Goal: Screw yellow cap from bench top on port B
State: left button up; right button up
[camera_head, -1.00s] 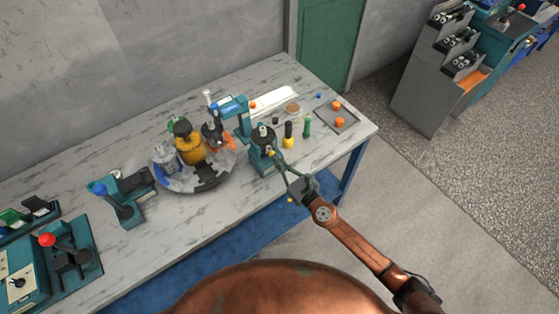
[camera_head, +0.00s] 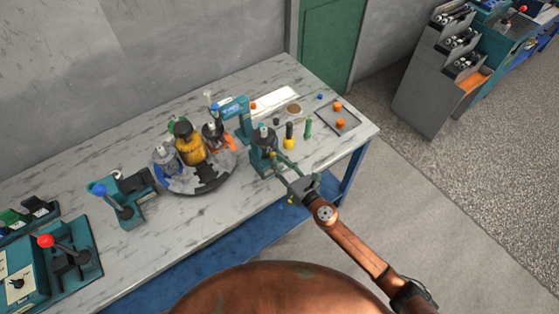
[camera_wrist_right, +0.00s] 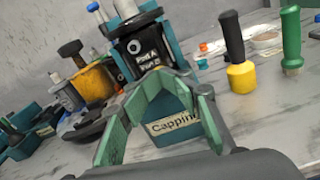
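The hydraulic motor (camera_head: 263,137) sits on a teal stand near the bench's front edge. In the right wrist view its dark label (camera_wrist_right: 145,56) reads "Port A" and "Port B". Below it is a teal block with a "Capping" label (camera_wrist_right: 172,121). A small yellow edge (camera_wrist_right: 152,72), perhaps the yellow cap, shows just under the port label, near my fingertips. My right gripper (camera_head: 280,160) is in front of the motor; its green fingers (camera_wrist_right: 170,80) reach toward the port area. Whether they touch or grip the yellow piece is unclear. My left gripper is out of view.
A yellow-based black-handled tool (camera_wrist_right: 241,66) and a green-handled tool (camera_wrist_right: 291,40) stand right of the motor. A round carousel (camera_head: 195,181) is to the left. A grey tray (camera_head: 339,121) with orange pieces lies at the right. The front right bench corner is clear.

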jog(key=shift+f, duration=0.1)
jog(key=n+p, duration=0.1)
jog(key=n, duration=0.4)
jog(key=n+p, duration=0.1)
jog(key=n, duration=0.4)
jog(key=shift+s+f, duration=0.15)
jog(key=shift+f, duration=0.05)
jog(key=shift+r, duration=0.25)
jog(key=shift+d+r, duration=0.1)
grip_shut()
